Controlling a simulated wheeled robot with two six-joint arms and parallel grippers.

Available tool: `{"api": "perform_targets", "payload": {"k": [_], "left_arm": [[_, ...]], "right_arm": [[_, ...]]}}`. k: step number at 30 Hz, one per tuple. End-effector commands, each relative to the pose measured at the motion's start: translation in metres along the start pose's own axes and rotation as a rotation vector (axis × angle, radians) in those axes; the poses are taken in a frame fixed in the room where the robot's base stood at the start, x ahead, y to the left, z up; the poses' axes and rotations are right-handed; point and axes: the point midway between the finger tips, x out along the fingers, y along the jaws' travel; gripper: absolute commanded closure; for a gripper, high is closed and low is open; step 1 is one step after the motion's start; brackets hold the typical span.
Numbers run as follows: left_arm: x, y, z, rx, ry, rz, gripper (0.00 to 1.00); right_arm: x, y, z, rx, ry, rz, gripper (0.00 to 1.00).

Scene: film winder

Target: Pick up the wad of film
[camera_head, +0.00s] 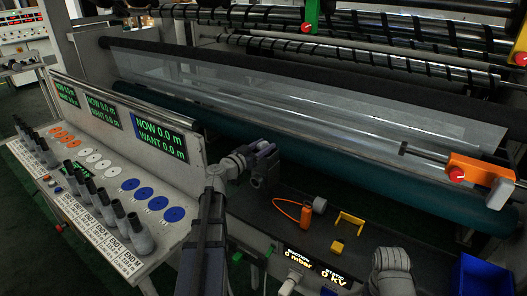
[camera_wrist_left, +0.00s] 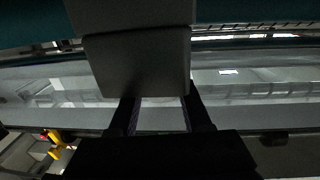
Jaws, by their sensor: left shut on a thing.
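My left gripper (camera_head: 260,163) is raised in front of the film web, right of the display panel. It is shut on a grey, block-like piece (camera_wrist_left: 138,65), which appears to be the wad of film. In the left wrist view the piece lies across the far ends of my two dark fingers (camera_wrist_left: 160,115) and hides part of the background. In the head view it is small and dark, and its outline is hard to make out. No other wad shows. My right gripper is not in view; only a grey part of my right arm shows at the bottom right.
The clear film web (camera_head: 300,100) and a teal roller (camera_head: 350,180) span the machine behind the gripper. An orange tool (camera_head: 306,213), a yellow bracket (camera_head: 348,220) and a yellow block (camera_head: 337,246) lie on the dark shelf. A blue bin (camera_head: 480,276) stands at lower right.

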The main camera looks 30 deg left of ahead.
Motion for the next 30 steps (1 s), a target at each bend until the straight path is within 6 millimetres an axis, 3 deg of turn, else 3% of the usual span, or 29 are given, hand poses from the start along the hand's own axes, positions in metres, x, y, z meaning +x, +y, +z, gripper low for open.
{"api": "perform_targets", "payload": {"k": [8, 14, 30], "left_arm": [[0.000, 0.000, -0.002, 0.000, 0.000, 0.000, 1.00], [0.000, 0.000, -0.017, 0.000, 0.000, 0.000, 1.00], [0.000, 0.000, -0.094, 0.000, 0.000, 0.000, 1.00]], "right_arm": [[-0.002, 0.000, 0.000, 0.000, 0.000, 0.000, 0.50], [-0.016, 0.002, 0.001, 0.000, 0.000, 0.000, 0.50], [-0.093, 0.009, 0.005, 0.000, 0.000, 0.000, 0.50]]}}
